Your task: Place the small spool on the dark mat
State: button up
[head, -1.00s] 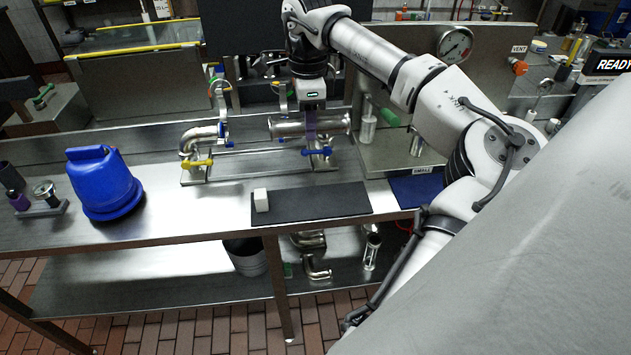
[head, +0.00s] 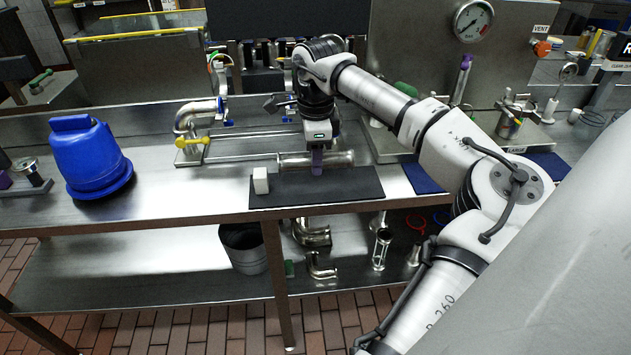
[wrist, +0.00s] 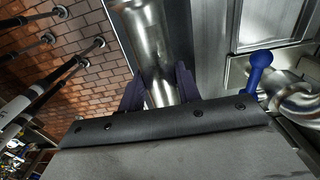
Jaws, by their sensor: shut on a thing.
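The small spool (head: 339,159), a shiny steel pipe piece with flared ends, lies level in my gripper (head: 317,166) in the head view. My gripper points down and its purple fingers are shut around the spool's middle. In the wrist view the spool (wrist: 152,45) runs between the two dark purple fingers of my gripper (wrist: 160,90). The dark mat (head: 340,188) lies flat at the front of the steel bench. The spool is over or just behind the mat's back edge. I cannot tell whether it touches the mat.
A small white block (head: 260,181) stands on the mat's left end. A bent pipe with a yellow handle (head: 192,141) is behind at left. A blue container (head: 90,160) stands farther left. A blue mat (head: 421,177) lies to the right. The mat's middle and right are clear.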

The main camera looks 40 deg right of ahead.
aim_at(315, 185)
notch_tip(315, 185, down, 4)
jog(key=b, duration=0.2)
jog(key=shift+f+b, duration=0.1)
jog(key=shift+b, duration=0.25)
jog(key=o, duration=1.2)
notch_tip(315, 185, up, 12)
jog(key=shift+r, duration=0.15)
